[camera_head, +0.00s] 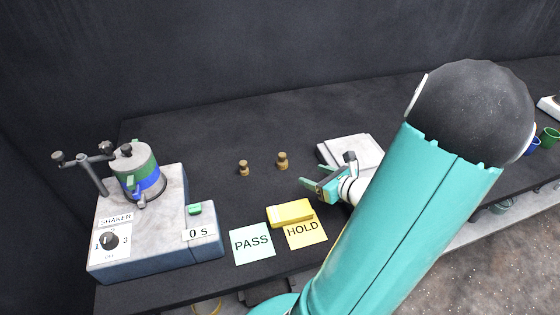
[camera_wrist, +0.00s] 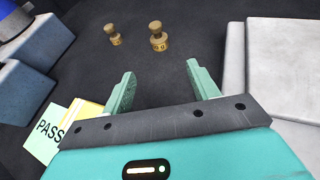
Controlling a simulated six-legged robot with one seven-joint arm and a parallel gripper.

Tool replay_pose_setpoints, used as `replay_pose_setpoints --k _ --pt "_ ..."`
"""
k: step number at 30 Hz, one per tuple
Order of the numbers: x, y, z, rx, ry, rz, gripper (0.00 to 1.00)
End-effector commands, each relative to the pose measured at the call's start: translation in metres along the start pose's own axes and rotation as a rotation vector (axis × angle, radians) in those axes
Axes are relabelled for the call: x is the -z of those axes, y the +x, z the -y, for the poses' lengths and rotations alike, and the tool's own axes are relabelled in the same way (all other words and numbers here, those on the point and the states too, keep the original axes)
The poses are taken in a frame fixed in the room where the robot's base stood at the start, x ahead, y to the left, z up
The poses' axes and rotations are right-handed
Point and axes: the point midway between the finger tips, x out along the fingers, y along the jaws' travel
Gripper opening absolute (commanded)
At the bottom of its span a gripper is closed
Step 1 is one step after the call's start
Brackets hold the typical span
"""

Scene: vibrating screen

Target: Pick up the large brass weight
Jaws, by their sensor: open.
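Two brass weights with knobbed tops stand upright on the dark bench. The larger weight (camera_head: 282,161) is the right one in the head view; it also shows in the wrist view (camera_wrist: 158,40), ahead of my fingers and between their lines. The smaller weight (camera_head: 243,168) stands to its left, and in the wrist view (camera_wrist: 113,36) it lies left of the large one. My gripper (camera_head: 306,187) is open and empty, in front of and to the right of the large weight. In the wrist view its two green fingers (camera_wrist: 160,80) are spread apart, with a gap to the weight.
A shaker (camera_head: 160,245) with a green and blue sieve stack stands at the left. A grey scale (camera_head: 345,145) sits right of the weights. PASS (camera_head: 251,243) and HOLD (camera_head: 306,236) cards and a yellow block (camera_head: 290,212) lie in front. The bench around the weights is clear.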

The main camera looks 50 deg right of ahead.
Motion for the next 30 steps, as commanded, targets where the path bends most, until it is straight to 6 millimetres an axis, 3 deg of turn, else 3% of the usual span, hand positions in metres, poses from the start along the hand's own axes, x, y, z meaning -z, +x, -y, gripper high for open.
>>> replay_pose_setpoints --k 9,17,25,30 --pt "0.0 0.061 -0.003 -0.008 -0.001 0.0 0.6" --pt "-0.001 0.083 -0.002 -0.008 -0.002 -0.001 0.6" --pt "-0.002 0.121 -0.002 -0.009 -0.002 0.0 0.6" --pt "-0.003 0.128 -0.001 -0.007 -0.003 -0.001 0.6"
